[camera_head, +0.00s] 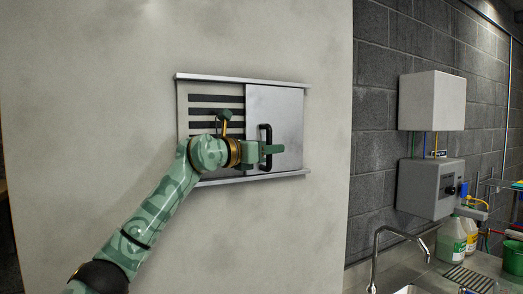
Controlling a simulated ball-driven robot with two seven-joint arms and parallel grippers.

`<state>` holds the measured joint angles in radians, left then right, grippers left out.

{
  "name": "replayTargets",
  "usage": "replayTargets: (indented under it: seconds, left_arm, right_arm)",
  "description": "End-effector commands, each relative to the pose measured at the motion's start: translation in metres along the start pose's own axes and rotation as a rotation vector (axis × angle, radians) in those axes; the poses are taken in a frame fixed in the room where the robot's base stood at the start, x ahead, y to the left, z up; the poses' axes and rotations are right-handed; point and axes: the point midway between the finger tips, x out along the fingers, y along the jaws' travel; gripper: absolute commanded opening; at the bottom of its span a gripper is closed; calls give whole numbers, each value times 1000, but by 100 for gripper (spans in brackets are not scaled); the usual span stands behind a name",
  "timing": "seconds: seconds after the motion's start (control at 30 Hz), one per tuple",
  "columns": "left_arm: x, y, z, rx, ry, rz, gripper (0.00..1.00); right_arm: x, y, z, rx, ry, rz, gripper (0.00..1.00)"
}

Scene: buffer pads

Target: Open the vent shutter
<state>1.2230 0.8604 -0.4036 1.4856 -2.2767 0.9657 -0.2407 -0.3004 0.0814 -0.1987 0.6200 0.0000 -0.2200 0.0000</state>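The vent (202,99) is set in a pale wall panel, with dark slots showing in its left part. The shutter, a flat grey sliding plate (287,112), covers the right part between a top and a bottom rail. A black upright bar handle (265,129) stands on the plate's left side. My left gripper (270,150) reaches in from the left and overlaps the middle of the handle. Its fingers point right; I cannot tell whether they close on the handle. My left wrist hides part of the lower slots. My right gripper is not in view.
To the right, a white box (432,101) and a grey control box (431,188) hang on a dark block wall. Below are a sink with a tap (377,256) and several bottles (451,239). The wall around the vent is bare.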

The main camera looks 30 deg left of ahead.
Motion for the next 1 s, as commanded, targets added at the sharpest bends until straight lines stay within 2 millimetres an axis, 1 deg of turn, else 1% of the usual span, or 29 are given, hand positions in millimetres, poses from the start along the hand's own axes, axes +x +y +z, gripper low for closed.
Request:
replayTargets:
  seconds: [0.07, 0.17, 0.27, 0.4, 0.5, 0.63, 0.7, 0.8, 1.0]
  left_arm:
    - [-6, 1, -1, 2, -1, 1, 33]
    - [-21, 1, -3, 4, 0, 3, 33]
    - [-46, 2, -5, 5, 0, 4, 33]
    - [-85, 1, -6, 5, 2, 5, 33]
    - [-111, 1, -6, 5, 2, 4, 33]
    - [-138, 1, -5, 3, 3, 4, 33]
    - [-148, 1, -4, 1, 2, 3, 33]
    - [-158, 1, -3, 0, 1, 2, 33]
    - [-162, 0, -1, 0, 1, 0, 33]
  right_arm:
    - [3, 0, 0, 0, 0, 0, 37]
    - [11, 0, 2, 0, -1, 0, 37]
    - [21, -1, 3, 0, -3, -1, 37]
    - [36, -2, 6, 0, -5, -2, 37]
    - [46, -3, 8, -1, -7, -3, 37]
    - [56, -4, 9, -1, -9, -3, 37]
    - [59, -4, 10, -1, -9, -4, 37]
    - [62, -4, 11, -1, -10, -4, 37]
    - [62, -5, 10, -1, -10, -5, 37]
